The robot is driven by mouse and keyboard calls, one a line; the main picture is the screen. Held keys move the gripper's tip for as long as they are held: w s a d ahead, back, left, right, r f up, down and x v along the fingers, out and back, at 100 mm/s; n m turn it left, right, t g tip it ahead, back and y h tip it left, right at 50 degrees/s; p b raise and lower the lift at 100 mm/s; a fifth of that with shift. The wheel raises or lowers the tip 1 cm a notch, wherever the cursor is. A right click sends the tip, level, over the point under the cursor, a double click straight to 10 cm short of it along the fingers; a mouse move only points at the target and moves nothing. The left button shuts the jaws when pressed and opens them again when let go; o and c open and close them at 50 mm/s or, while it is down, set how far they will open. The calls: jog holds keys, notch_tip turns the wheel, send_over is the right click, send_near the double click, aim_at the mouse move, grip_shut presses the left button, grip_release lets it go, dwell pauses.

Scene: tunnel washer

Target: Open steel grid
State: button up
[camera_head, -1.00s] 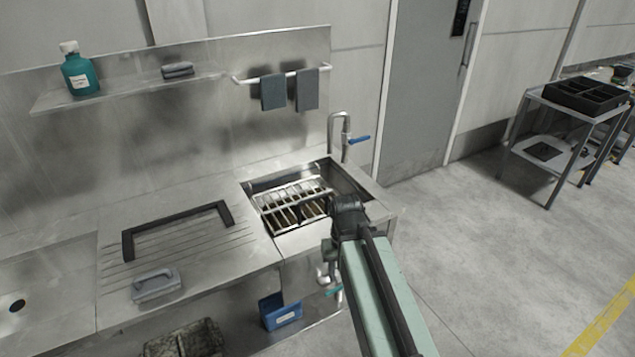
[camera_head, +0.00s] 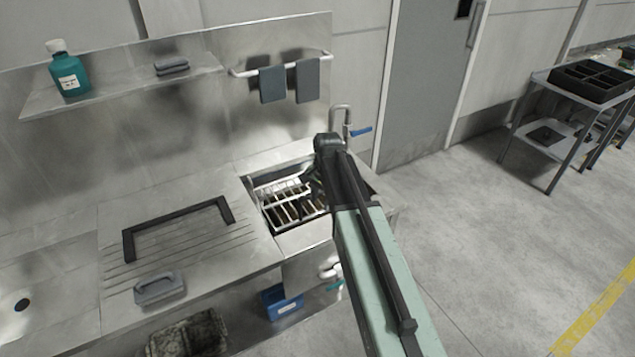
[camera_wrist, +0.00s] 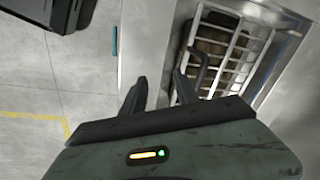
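The steel grid (camera_head: 288,200) is a silver rack of parallel bars lying in the sink basin. My arm hides its right side in the head view. In the wrist view the grid (camera_wrist: 240,50) fills the upper right, with dark gaps between its bars. My gripper (camera_wrist: 160,84) shows two dark fingers spread apart with nothing clearly between them. The right finger overlaps the grid's near left edge in the picture. A dark curved piece by that finger may be a handle; I cannot tell whether they touch.
The steel counter has a black U-shaped frame (camera_head: 178,222) and a grey handled block (camera_head: 160,288) left of the sink. A tap (camera_head: 343,122) stands behind the basin. A towel rail (camera_head: 282,63) hangs above. A trolley (camera_head: 570,120) stands right, beyond open floor.

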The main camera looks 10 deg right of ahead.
jog(key=w+r+m+p, duration=0.1)
jog(key=w+r+m, duration=0.2)
jog(key=w+m, duration=0.35)
jog(key=shift+n, duration=0.85)
jog(key=w+f+b, duration=0.1)
jog(key=f+b, duration=0.1)
jog(key=w+f+b, duration=0.1)
jog(key=f+b, duration=0.2)
jog(key=w+f+b, duration=0.1)
jog(key=f+b, duration=0.1)
jog(key=f, duration=0.1)
jog(key=shift+w+b, duration=0.1)
jog(key=shift+b, duration=0.3)
jog(key=shift+a+r, duration=0.1)
grip_shut()
jog(key=shift+w+r+t, duration=0.1)
jog(key=shift+t, duration=0.2)
